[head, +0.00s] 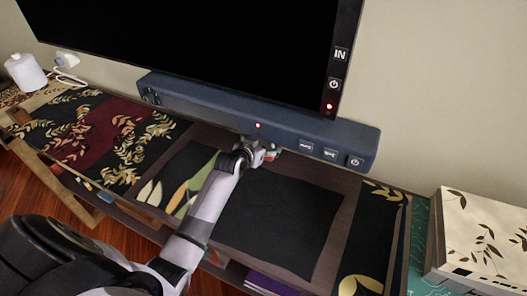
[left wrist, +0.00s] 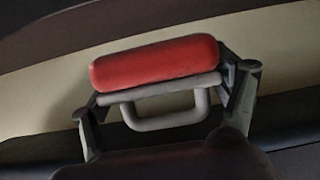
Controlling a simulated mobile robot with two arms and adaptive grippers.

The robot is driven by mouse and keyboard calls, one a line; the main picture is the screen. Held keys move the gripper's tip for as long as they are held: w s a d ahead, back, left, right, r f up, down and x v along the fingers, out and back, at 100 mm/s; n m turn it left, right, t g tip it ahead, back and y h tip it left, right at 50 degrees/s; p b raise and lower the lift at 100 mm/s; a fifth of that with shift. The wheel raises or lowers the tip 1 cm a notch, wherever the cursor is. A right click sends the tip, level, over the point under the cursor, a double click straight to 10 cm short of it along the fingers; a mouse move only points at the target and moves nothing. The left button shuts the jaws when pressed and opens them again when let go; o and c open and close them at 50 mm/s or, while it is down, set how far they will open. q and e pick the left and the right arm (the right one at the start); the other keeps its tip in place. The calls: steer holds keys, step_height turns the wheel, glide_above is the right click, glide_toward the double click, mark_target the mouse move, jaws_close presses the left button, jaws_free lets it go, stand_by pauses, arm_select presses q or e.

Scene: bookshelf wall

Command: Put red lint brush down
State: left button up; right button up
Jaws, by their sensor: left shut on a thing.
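The red lint brush (left wrist: 155,62) shows in the left wrist view as a rounded red bar on a grey frame with a looped grey handle. My left gripper (left wrist: 166,100) has one finger at each end of the grey frame and is shut on the brush. In the head view, my left gripper (head: 262,154) is just in front of the blue soundbar, above the shelf top (head: 330,240). Only a small bit of red shows beside the gripper there. I cannot tell whether the brush touches the shelf top. My right gripper is not in view.
A long dark blue soundbar (head: 215,110) lies under a large black screen (head: 190,45) behind the gripper. Patterned mats (head: 90,130) and a plain black area (head: 285,215) cover the shelf top. A floral box (head: 485,240) stands at the right, a white container (head: 25,72) at far left.

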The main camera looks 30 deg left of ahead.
arm_select(q)
steer(key=shift+w, duration=0.4)
steer(key=shift+f, duration=1.7)
steer(key=shift+f, duration=0.15)
steer(key=o, duration=1.1)
